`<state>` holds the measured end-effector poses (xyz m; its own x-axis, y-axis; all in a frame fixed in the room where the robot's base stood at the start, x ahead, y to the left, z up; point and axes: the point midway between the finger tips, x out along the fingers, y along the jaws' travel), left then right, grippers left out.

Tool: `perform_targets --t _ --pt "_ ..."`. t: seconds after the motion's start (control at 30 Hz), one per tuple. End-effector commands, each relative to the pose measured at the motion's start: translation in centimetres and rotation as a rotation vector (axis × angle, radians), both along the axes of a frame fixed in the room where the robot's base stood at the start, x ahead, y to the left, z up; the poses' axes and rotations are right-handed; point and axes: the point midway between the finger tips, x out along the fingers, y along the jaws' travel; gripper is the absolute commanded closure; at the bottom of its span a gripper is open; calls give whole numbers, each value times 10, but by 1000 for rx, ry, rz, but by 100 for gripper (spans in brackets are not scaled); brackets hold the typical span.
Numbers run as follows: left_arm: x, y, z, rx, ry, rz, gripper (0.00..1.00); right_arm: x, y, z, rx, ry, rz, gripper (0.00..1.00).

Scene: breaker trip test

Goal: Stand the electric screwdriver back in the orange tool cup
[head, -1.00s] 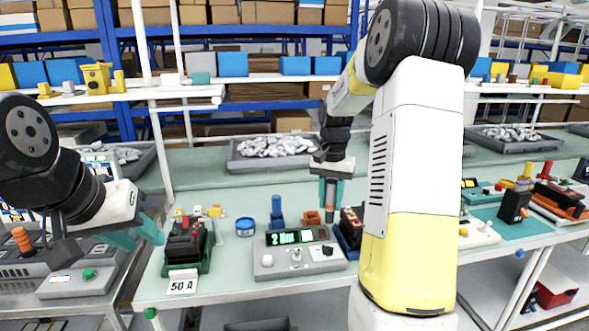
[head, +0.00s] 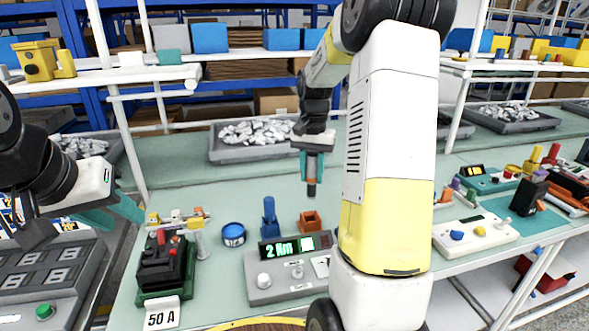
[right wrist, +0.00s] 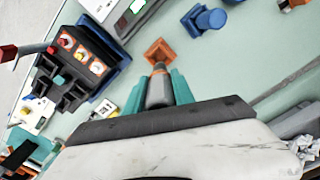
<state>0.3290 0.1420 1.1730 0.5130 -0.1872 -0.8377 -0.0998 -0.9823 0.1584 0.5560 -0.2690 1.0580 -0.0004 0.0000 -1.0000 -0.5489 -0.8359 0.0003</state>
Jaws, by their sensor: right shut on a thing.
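My right gripper (head: 313,165) is shut on the electric screwdriver (head: 311,188), which hangs upright with its dark end down. The orange tool cup (head: 310,222) stands on the bench below it in the head view, apart from the tip. In the right wrist view the screwdriver (right wrist: 158,90) sits between the teal fingers, and the orange cup (right wrist: 160,52) lies just beyond its end. The teal fingers hide part of the screwdriver. My left gripper (head: 112,214) is open and empty at the left, near the bench's left edge.
A blue stand (head: 270,220) and a blue round tin (head: 233,234) are left of the cup. A grey "2 Nm" tester (head: 290,270) is in front. A breaker fixture (head: 165,262) stands at the left. My right arm hides the bench right of the cup.

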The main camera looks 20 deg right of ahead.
Motion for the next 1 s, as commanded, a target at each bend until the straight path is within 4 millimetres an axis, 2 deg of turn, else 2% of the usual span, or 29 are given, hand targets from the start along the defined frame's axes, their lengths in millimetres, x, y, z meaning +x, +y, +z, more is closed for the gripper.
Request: perform_targets --t 0.17,0.6,1.0 --pt "0 0 0 0 0 0 64 0 0 -6 0 0 0 100" --pt "0 0 0 0 0 0 64 0 0 -45 0 1 0 100" --pt "0 0 0 0 1 0 64 0 0 -57 -1 -1 0 100"
